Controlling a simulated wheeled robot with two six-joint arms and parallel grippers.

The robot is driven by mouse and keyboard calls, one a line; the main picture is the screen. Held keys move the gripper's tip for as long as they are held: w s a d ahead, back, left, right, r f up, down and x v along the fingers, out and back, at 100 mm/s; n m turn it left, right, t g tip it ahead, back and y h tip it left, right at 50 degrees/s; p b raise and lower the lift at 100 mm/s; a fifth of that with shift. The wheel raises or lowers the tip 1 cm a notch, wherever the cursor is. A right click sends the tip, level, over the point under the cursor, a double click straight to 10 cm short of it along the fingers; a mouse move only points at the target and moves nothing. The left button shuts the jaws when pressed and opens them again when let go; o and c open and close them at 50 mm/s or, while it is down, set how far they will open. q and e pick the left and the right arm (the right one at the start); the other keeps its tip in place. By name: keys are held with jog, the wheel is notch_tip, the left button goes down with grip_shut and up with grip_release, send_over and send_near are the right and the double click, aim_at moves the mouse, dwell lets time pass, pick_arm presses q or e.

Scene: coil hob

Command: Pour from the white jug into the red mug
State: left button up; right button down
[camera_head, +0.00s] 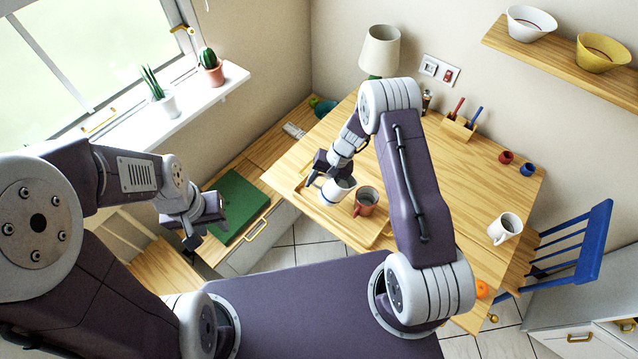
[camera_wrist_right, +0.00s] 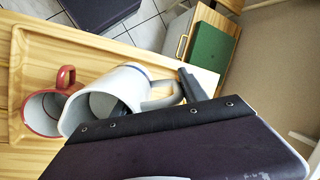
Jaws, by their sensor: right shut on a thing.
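The white jug (camera_head: 337,191), with a blue band, is at the tray's left side in the head view. My right gripper (camera_head: 318,178) is shut on its handle, which shows in the right wrist view beside the white jug (camera_wrist_right: 108,98). The red mug (camera_head: 366,201) stands on the wooden tray (camera_head: 383,237), just right of the jug. In the right wrist view the jug's rim is close to the red mug (camera_wrist_right: 38,112); whether they touch, and how far the jug tilts, I cannot tell. My left gripper (camera_head: 204,222) is open and empty, away from the table.
A white mug (camera_head: 505,228) and an orange (camera_head: 482,289) are on the table's right side. A lamp (camera_head: 380,50) and a pen holder (camera_head: 459,126) stand at the back. A green board (camera_head: 232,205) lies on the left counter. A blue chair (camera_head: 572,240) is at the right.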

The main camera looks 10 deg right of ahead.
jog(key=shift+d+y+b, duration=0.4)
jog(key=shift+y+b, duration=0.1)
jog(key=shift+b, duration=0.55)
jog(key=y+b, duration=0.1)
jog(key=d+t+b, duration=0.1)
jog(key=shift+s+d+r+y+b, duration=0.15)
jog(key=shift+s+r+y+b, duration=0.15)
jog(key=shift+y+b, duration=0.1)
jog(key=shift+r, duration=0.25)
jog(key=shift+d+f+b, duration=0.1)
jog(key=shift+f+b, duration=0.1)
jog(key=shift+b, duration=0.1)
jog(key=shift+r, duration=0.1)
jog(key=shift+s+r+y, duration=0.1)
jog(key=shift+y, duration=0.2)
jog(key=shift+b, duration=0.35)
jog(key=shift+d+r+t+y+b, duration=0.1)
jog(key=shift+r+t+y+b, duration=0.2)
jog(key=shift+r+y+b, duration=0.35)
